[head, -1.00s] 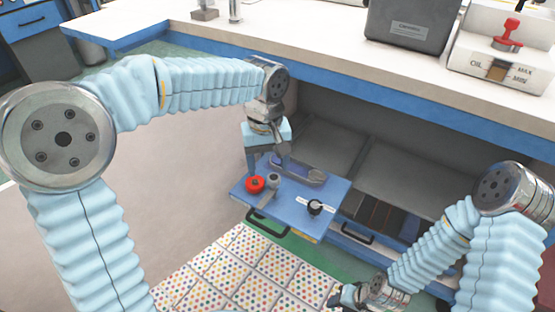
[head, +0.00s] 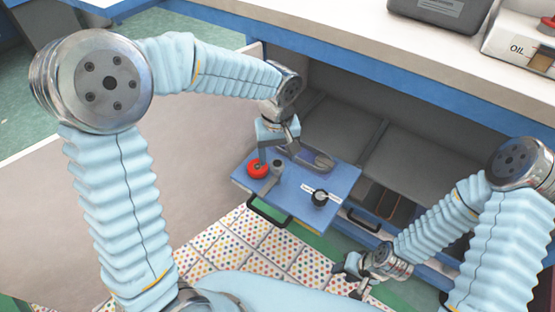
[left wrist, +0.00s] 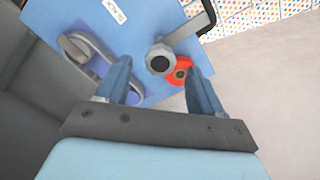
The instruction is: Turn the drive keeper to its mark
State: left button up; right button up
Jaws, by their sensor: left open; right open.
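A blue panel (head: 300,205) like a pulled-out drawer carries the parts. A grey lever with a round knob (head: 274,173) stands on it beside a red round piece (head: 257,170). A black knob (head: 319,198) sits by a white label. No part is legibly marked as the drive keeper. My left gripper (head: 277,156) is open above the panel. In the left wrist view the grey knob (left wrist: 160,58) and the red piece (left wrist: 181,72) appear between its spread fingers, with no visible grip. My right gripper (head: 350,276) is open and empty, low at right.
A grey loop-shaped part (head: 312,159) lies at the panel's back, close to the left gripper. A black handle (head: 268,212) is on the panel's front. The workbench top (head: 330,40) overhangs behind. A dotted mat (head: 235,240) lies in front.

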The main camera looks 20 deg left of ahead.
aim_at(271, 182)
pick_arm(q)
jog(key=shift+f, duration=1.3)
grip_shut()
